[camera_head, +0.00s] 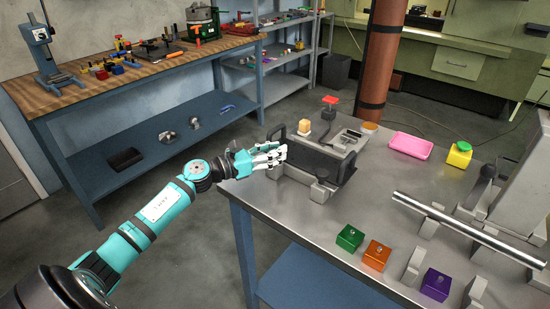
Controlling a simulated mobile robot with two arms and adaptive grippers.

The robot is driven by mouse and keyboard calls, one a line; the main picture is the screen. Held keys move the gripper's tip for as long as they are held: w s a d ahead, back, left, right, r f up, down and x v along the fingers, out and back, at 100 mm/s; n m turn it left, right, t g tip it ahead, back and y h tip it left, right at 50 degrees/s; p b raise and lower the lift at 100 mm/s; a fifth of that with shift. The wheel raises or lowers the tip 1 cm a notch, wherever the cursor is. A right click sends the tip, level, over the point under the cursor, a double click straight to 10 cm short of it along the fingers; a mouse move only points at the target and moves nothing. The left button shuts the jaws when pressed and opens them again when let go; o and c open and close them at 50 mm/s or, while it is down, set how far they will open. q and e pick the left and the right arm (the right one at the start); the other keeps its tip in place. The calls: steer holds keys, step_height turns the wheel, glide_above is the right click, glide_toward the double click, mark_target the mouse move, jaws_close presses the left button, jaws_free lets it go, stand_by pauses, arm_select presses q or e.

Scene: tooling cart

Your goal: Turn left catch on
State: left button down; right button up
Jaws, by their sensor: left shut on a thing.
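A grey metal case (342,141) with a dark front panel (312,161) stands on the grey work table, near its far left corner. My left gripper (284,152) is at the left end of this case, in front of a dark handle (275,132). Its pale fingers are closed on a small part there, which I take to be the left catch. The fingers hide most of that part, so I cannot tell its position. My right gripper is out of view.
On the table (385,205) are a pink tray (410,145), a yellow container (459,154), a metal bar (465,222), and green (349,238), orange (376,256) and purple (435,284) blocks. A brown column (378,60) rises behind. A wooden-topped bench (165,68) stands at the back left.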

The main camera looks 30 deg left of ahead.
arm_select(q)
steer(key=shift+f, duration=0.25)
steer(key=c, duration=1)
jaws_free()
steer(key=shift+s+r, duration=0.1)
steer(key=shift+r, duration=0.1)
steer(key=v, duration=1.2)
steer(key=shift+a, duration=0.1)
